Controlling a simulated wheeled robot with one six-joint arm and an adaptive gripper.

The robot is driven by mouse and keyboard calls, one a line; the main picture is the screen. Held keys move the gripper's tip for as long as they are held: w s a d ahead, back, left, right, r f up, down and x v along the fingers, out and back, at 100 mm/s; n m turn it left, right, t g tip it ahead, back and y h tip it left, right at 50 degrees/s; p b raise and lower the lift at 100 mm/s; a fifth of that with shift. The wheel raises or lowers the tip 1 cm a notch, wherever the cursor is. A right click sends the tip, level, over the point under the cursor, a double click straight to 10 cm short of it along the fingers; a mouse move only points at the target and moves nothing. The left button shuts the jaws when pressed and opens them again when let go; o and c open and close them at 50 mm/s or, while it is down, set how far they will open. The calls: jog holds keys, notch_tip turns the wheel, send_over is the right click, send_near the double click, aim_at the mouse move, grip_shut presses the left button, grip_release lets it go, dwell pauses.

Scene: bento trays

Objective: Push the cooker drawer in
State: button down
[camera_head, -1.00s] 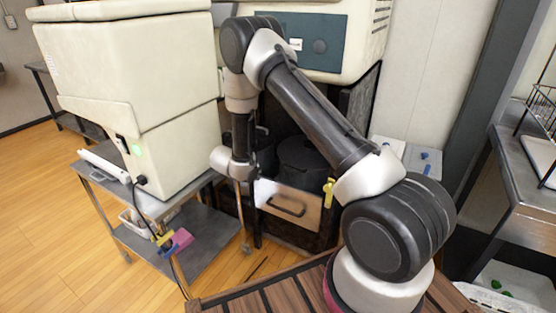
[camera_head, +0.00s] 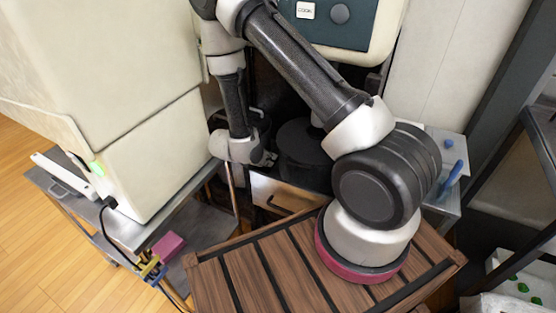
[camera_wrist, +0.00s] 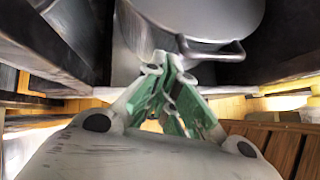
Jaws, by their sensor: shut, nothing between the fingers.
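The cooker is a cream housing with a dark teal panel (camera_head: 330,22), a "COOK" label and a round knob, at the top of the head view. Below it the cooker drawer stands out, its pale front (camera_head: 272,190) partly hidden by my wooden deck and arm. Dark pots (camera_head: 303,150) sit in the drawer. My gripper (camera_head: 268,159) is beside the pots, small and partly hidden in the head view. In the wrist view my gripper (camera_wrist: 165,62) is shut and empty, its fingertips close to a grey pot (camera_wrist: 200,25) with a loop handle. I cannot tell whether they touch.
A large cream appliance (camera_head: 150,150) stands on a metal cart (camera_head: 125,228) at the left, close to my arm. A pink block (camera_head: 167,245) lies on the cart's lower shelf. A metal rack (camera_head: 540,140) stands at the right. Wood floor is free at the far left.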

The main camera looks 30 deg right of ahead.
aim_at(284, 158)
jog(key=x, duration=0.9)
jog(key=shift+d+f, duration=0.25)
jog(key=shift+w, duration=0.1)
jog(key=shift+w+d+r, duration=0.1)
jog(key=shift+w+d, duration=0.75)
jog(key=shift+d, duration=0.2)
